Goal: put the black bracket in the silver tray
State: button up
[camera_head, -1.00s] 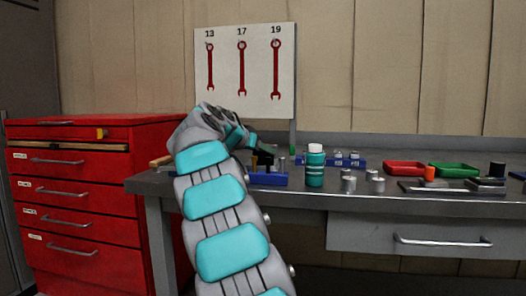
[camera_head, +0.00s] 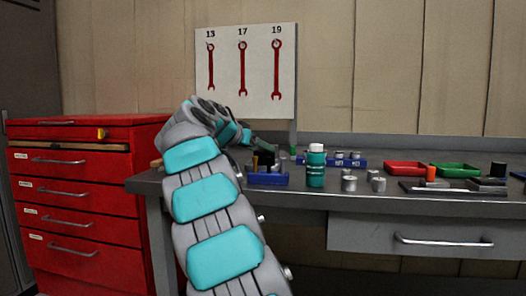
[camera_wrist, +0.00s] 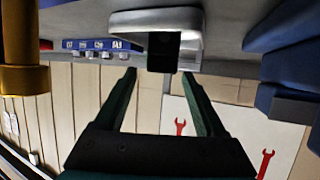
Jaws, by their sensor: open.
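My gripper (camera_wrist: 159,72) is open in the wrist view, its two dark green fingers apart with nothing between them. Beyond the fingertips is a black block-like piece (camera_wrist: 163,52), which looks like the black bracket. It overlaps the near edge of a pale silver tray (camera_wrist: 125,20); I cannot tell whether it is in the tray or in front of it. The wrist picture is upside down, with the bench at the top. In the head view my gripper (camera_head: 252,141) is above the bench's left part, beside a blue holder (camera_head: 268,180) with dark pieces in it.
A teal bottle (camera_head: 316,172), silver cylinders (camera_head: 349,184), and red (camera_head: 404,168) and green (camera_head: 455,170) trays stand to the right on the bench. In the wrist view a brass cylinder (camera_wrist: 22,45) is close at left and blue blocks (camera_wrist: 288,100) at right.

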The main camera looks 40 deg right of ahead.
jog(key=v, duration=0.9)
